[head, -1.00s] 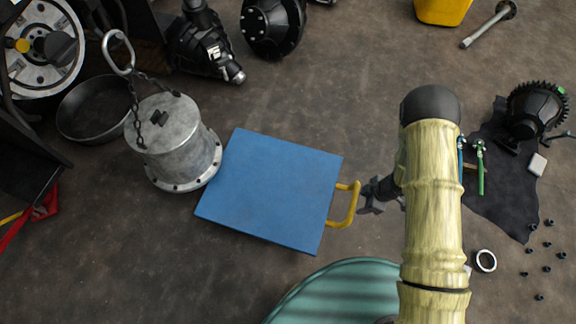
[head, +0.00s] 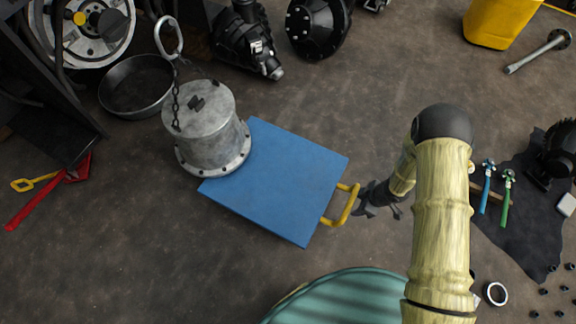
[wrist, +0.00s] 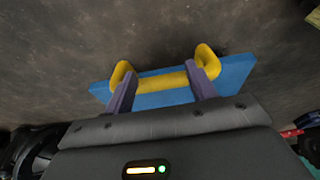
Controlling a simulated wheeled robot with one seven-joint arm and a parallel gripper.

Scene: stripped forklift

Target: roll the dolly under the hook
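The dolly is a flat blue platform (head: 275,190) on the floor, with a yellow handle (head: 349,205) on its right side. A grey metal drum (head: 206,128) with a bolted flange covers the dolly's upper-left edge in the head view. I cannot tell whether it hangs or stands. A chain runs from the drum up to a silver hook or ring (head: 168,38). My gripper (head: 366,207) is at the handle. In the wrist view, its two purple fingers (wrist: 162,90) are spread apart, reaching across the yellow handle bar (wrist: 160,82). Contact is not clear.
A round black pan (head: 137,85) and dark machine parts (head: 248,42) lie behind the drum. A red tool (head: 50,195) lies left. A teal round object (head: 350,298) is near the dolly's front edge. A black mat (head: 515,215) with tools lies right. Floor left of the dolly is bare.

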